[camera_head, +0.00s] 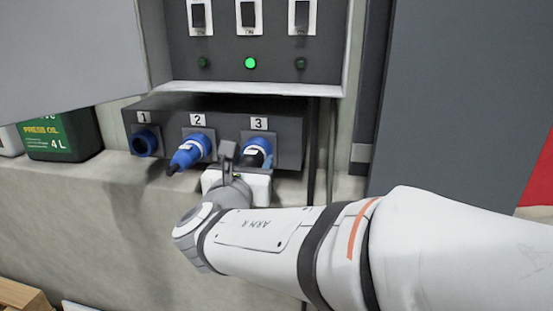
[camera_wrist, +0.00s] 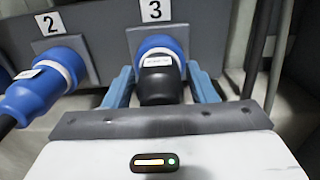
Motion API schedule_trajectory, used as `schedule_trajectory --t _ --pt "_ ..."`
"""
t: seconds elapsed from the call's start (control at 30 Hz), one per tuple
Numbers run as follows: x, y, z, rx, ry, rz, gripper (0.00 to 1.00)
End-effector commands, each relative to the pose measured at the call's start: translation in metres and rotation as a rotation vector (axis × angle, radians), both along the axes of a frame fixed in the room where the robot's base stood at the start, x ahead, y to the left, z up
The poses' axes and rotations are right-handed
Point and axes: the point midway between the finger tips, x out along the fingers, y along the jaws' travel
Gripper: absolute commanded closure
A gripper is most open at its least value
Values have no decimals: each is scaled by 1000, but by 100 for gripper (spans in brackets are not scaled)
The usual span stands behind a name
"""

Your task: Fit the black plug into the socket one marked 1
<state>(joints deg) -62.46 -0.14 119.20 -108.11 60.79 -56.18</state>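The black plug (camera_wrist: 160,85) sits in the blue socket marked 3 (camera_wrist: 157,44), with a pale label on its top. In the head view the black plug (camera_head: 256,158) is partly hidden by my gripper (camera_head: 240,165). In the wrist view my gripper (camera_wrist: 160,85) has one finger on each side of the black plug, with a narrow gap seen on both sides, so it looks open around it. Socket one, marked 1 (camera_head: 145,141), is at the left end of the grey socket box, blue and empty.
A blue plug (camera_head: 187,155) with a dark cable sits in the socket marked 2, between socket 1 and the black plug. A switch panel (camera_head: 225,75) with a lit green lamp hangs above. A green oil can (camera_head: 62,135) stands left of the box on the ledge (camera_head: 110,175).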

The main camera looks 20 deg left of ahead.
Motion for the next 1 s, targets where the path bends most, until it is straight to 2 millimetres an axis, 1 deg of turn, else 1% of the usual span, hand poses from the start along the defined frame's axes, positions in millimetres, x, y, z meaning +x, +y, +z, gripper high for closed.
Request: schedule_trajectory --t 0.03,0.07,0.57,0.73,1.0 --pt "0 0 0 0 0 0 53" --pt "0 0 0 0 0 0 55" --pt "0 0 0 0 0 -1 96" --pt "-2 -1 0 0 0 -1 97" --pt "-13 -2 -1 0 1 0 97"
